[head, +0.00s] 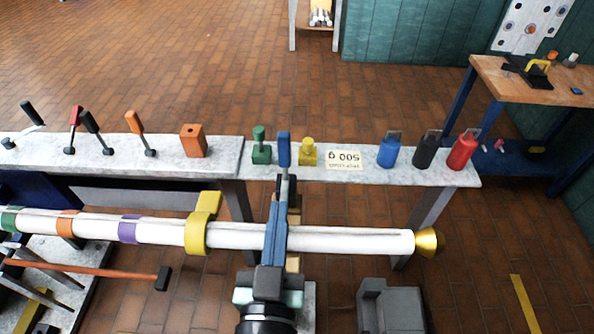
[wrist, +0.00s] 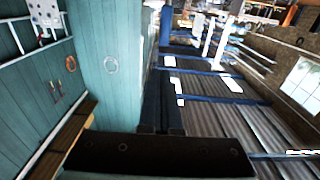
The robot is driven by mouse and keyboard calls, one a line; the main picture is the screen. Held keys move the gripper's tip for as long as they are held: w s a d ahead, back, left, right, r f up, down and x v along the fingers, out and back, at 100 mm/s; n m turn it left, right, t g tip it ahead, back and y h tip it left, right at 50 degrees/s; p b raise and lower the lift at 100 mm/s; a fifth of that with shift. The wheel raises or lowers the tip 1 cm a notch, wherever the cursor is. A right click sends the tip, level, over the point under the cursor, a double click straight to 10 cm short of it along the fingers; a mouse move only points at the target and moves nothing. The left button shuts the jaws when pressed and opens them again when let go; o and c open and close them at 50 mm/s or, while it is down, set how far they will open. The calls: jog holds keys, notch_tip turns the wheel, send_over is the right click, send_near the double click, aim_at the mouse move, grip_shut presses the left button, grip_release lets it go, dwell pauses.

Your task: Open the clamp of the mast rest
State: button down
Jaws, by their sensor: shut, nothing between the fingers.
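The white mast (head: 345,239) lies level across the head view, with coloured bands and a gold tip at its right end. The mast rest (head: 293,216) shows as dark and wooden parts around the mast, mostly hidden behind my gripper. Its clamp lever has a blue handle (head: 284,148) that stands up on a grey arm. My gripper (head: 276,208) reaches over the mast from the bottom, its blue fingers shut and empty, tips near the lever's foot; I cannot tell if they touch. The wrist view shows the dark fingers (wrist: 162,105) together, without mast or clamp.
A grey bench (head: 350,173) behind the mast carries an orange block (head: 193,141), several upright levers, and green, yellow, blue, black and red items. A yellow band (head: 197,235) grips the mast at left. A grey box (head: 392,309) stands lower right. A wooden table (head: 515,85) stands far right.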

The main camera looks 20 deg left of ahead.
aim_at(284, 152)
jog(key=w+a+f, duration=0.1)
jog(key=w, duration=0.3)
jog(key=w+a+f, duration=0.1)
jog(key=w, duration=0.3)
jog(key=w+a+f+b, duration=0.1)
jog(key=w+a, duration=0.1)
jog(key=w, duration=0.2)
jog(key=shift+w+f, duration=0.1)
jog(key=shift+w, duration=0.15)
jog(key=shift+g, duration=0.3)
